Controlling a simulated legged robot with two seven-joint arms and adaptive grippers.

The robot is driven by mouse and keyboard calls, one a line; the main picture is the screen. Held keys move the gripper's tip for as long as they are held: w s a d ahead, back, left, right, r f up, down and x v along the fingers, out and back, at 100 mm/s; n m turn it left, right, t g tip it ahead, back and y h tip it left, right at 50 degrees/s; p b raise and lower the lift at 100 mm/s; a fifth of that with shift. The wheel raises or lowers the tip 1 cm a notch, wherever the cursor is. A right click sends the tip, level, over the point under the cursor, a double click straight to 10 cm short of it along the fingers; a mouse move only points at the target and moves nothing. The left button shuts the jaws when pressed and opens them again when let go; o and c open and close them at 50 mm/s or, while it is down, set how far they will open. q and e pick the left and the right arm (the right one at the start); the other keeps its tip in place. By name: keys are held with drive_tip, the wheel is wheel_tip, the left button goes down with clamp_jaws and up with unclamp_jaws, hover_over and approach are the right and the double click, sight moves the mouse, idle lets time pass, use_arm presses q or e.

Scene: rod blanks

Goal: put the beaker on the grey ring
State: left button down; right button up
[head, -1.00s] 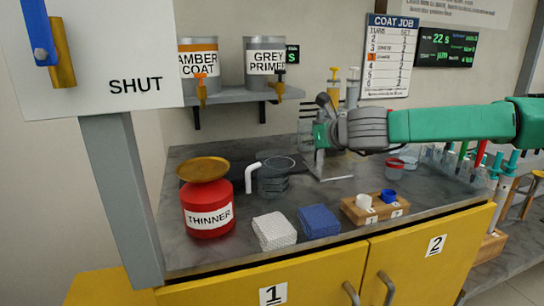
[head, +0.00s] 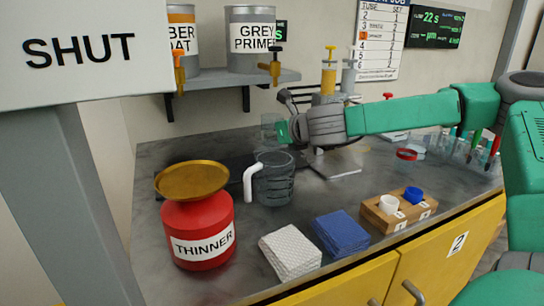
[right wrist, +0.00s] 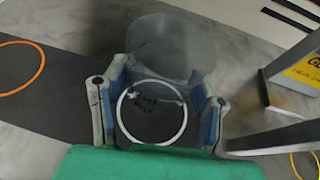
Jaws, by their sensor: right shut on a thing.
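My right gripper (head: 281,131) is shut on a clear glass beaker (head: 270,127) and holds it above the back of the bench, behind the jug. In the right wrist view the beaker (right wrist: 172,48) shows as a see-through shape at and beyond the fingers (right wrist: 157,108). A pale grey ring (right wrist: 184,122) shows between the fingers, over a dark surface; I cannot tell for sure if it is the mark or the beaker's rim. The gap between beaker and bench cannot be judged. My left gripper is not in view.
A dark strip (right wrist: 60,105) bears an orange ring (right wrist: 43,62). A jug (head: 274,185) with a white handle and a red THINNER can (head: 197,225) stand in front. A metal stand (head: 335,165) is to the right. A shelf (head: 225,82) with taps hangs above.

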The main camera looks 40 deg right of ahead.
drive_tip(key=shift+d+f, duration=0.3)
drive_tip(key=shift+f, duration=0.55)
drive_tip(key=shift+o, duration=0.2)
drive_tip(key=f, duration=0.1)
drive_tip(key=f+b, duration=0.2)
drive_tip(key=shift+d+f, duration=0.15)
drive_tip(key=shift+d, duration=0.1)
drive_tip(key=shift+a, duration=0.35)
drive_tip(key=shift+c, duration=0.2)
drive_tip(key=o, duration=0.8)
drive_tip(key=shift+o, duration=1.3)
drive_tip(key=shift+d, duration=0.2)
